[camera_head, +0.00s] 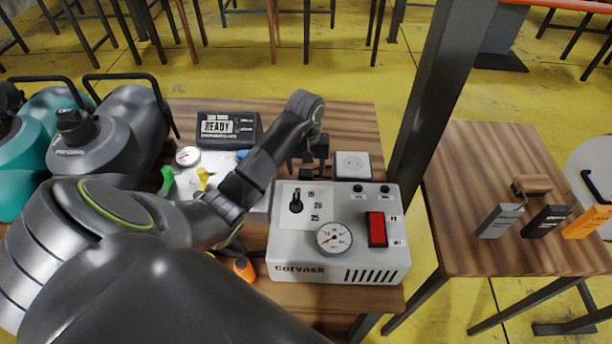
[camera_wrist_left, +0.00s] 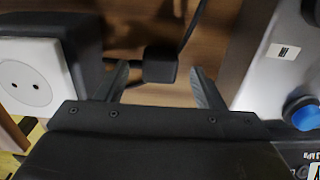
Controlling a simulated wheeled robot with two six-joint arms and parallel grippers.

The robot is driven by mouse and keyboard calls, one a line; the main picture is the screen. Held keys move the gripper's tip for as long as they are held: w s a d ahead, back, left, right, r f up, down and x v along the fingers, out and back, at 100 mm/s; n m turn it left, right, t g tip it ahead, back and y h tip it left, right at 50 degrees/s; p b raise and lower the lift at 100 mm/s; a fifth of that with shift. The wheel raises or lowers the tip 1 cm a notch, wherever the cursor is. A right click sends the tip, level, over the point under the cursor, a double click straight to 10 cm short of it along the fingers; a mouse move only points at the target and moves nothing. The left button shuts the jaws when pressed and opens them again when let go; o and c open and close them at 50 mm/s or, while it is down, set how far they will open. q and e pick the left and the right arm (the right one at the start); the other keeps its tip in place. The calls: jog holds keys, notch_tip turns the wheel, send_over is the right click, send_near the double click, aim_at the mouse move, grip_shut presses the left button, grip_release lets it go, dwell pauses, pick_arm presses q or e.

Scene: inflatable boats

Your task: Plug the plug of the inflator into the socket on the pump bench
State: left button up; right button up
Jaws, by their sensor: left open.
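My left gripper (camera_head: 307,160) is open above the wooden pump bench (camera_head: 345,108), between the white valve panel and the socket. The white socket (camera_head: 353,165) with two round holes sits on a dark box just to its right; it also shows at the left of the left wrist view (camera_wrist_left: 28,76). In that view a black plug (camera_wrist_left: 160,64) with a dark cable lies on the wood between the spread fingers (camera_wrist_left: 160,88), not clamped. In the head view the plug (camera_head: 307,173) is partly hidden under the gripper. The grey inflator (camera_head: 335,265) stands in front. My right gripper is out of view.
A dark post (camera_head: 440,90) rises right of the bench. A READY display (camera_head: 228,128) and the valve panel (camera_head: 185,190) with coloured handles stand left. Grey boat tubes (camera_head: 115,130) lie far left. A side table (camera_head: 480,160) holds several small items.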

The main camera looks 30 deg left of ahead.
pick_arm(q)
jog(key=shift+f, duration=1.2)
jog(key=shift+c, duration=0.3)
jog(key=c, duration=0.9)
